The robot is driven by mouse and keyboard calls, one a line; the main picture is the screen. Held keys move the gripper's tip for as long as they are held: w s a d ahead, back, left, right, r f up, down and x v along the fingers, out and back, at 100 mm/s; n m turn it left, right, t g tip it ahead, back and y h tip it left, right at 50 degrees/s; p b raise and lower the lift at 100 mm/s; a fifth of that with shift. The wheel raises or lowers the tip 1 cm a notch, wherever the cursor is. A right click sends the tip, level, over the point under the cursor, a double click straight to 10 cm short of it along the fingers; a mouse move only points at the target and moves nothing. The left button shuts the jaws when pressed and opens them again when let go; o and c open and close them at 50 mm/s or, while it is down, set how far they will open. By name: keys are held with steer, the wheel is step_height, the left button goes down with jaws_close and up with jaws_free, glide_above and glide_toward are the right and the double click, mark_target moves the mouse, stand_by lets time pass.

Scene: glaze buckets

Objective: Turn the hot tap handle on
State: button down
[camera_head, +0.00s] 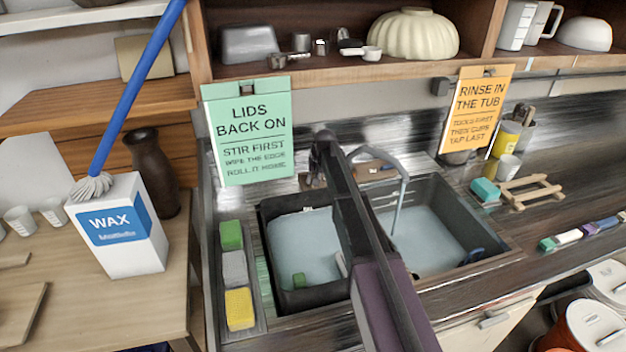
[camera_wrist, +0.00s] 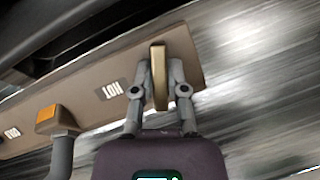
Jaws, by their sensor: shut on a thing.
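In the wrist view my gripper (camera_wrist: 157,80) is closed on a slim tan handle (camera_wrist: 158,60), with one finger on each side of it. The handle stands at the end of a beige tap plate (camera_wrist: 85,95), beside an upside-down label that seems to read HOT (camera_wrist: 112,90). Farther left on the plate are a grey curved pipe (camera_wrist: 61,155), an orange block (camera_wrist: 46,119) and a second, partly cut-off label. In the head view the grey spout (camera_head: 400,195) arches over the double sink (camera_head: 492,247). My arm hides the gripper and handle there.
Green, grey and yellow sponges (camera_head: 239,308) lie left of the sink. A wax box (camera_head: 118,232) stands on the left table.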

steer(key=shift+s, duration=0.1)
steer(key=c, duration=0.7)
jaws_free()
steer(key=shift+o, duration=0.2)
steer(key=shift+m, duration=0.3)
steer(key=m+y+b, duration=0.1)
steer(key=m+y, duration=0.1)
steer(key=m, duration=0.3)
steer(key=shift+f+t+b, duration=0.1)
steer(key=shift+t+b, duration=0.25)
steer(key=shift+t, duration=0.05)
steer(key=shift+d+r+p, duration=0.15)
steer(key=shift+r+p, duration=0.35)
steer(key=p+v, duration=1.2)
steer(key=v, duration=0.1)
steer(key=s+d+f+n+g+h+b, duration=0.1)
steer(key=s+d+f+b, duration=0.1)
steer(key=s, duration=1)
steer(key=s+d+f+n+g+h+b, duration=0.1)
steer(key=s+d+f+n, duration=0.1)
steer(key=s, duration=1)
steer(key=shift+d+f+b, duration=0.35)
steer(key=shift+d+f, duration=0.2)
steer(key=shift+d, duration=0.05)
